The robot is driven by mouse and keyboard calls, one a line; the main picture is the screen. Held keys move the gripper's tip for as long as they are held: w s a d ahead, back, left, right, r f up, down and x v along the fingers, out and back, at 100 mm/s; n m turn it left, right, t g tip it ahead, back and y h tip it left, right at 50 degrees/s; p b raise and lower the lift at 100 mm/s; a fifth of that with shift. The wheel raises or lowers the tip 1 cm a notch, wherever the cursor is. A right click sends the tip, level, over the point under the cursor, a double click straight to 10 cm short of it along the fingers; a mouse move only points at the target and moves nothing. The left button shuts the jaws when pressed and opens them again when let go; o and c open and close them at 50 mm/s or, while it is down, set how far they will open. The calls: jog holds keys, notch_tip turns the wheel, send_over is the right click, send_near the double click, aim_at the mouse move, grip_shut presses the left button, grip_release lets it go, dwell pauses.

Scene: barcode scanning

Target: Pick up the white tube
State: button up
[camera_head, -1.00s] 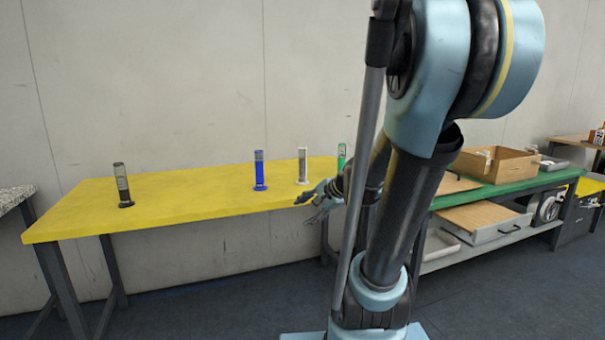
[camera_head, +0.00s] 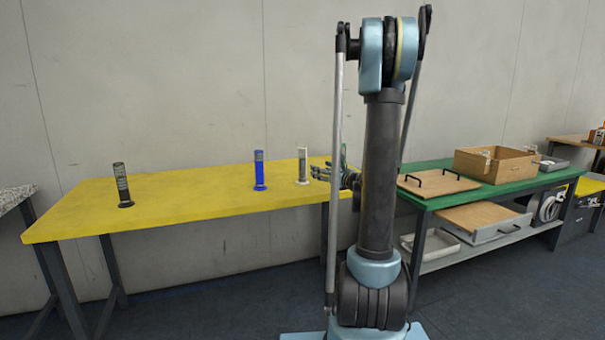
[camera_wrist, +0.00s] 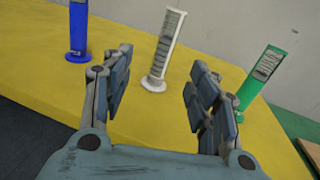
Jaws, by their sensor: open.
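The white tube (camera_head: 303,164) stands upright on its round base on the yellow table (camera_head: 215,205). In the wrist view the white tube (camera_wrist: 165,50) shows a barcode label and stands ahead of my gripper (camera_wrist: 158,85), in line with the gap between its fingers. My gripper is open and empty, and the tube lies beyond the fingertips. In the head view my gripper (camera_head: 318,172) is just right of the white tube.
A blue tube (camera_head: 260,170) stands left of the white one, and a dark tube (camera_head: 123,185) farther left. A green tube (camera_wrist: 262,75) stands close to the right finger in the wrist view. A green table (camera_head: 440,198) holds a wooden box (camera_head: 497,164).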

send_near(305, 160)
jog(key=shift+m, duration=0.4)
jog(key=x, duration=0.5)
jog(key=shift+w+a+f, duration=0.15)
jog(key=shift+a, duration=0.25)
jog(key=shift+d+x, duration=0.1)
jog(key=shift+x, duration=1.5)
jog(key=shift+d+x, duration=0.15)
jog(key=shift+x, duration=1.45)
jog(key=shift+w, duration=0.1)
grip_shut()
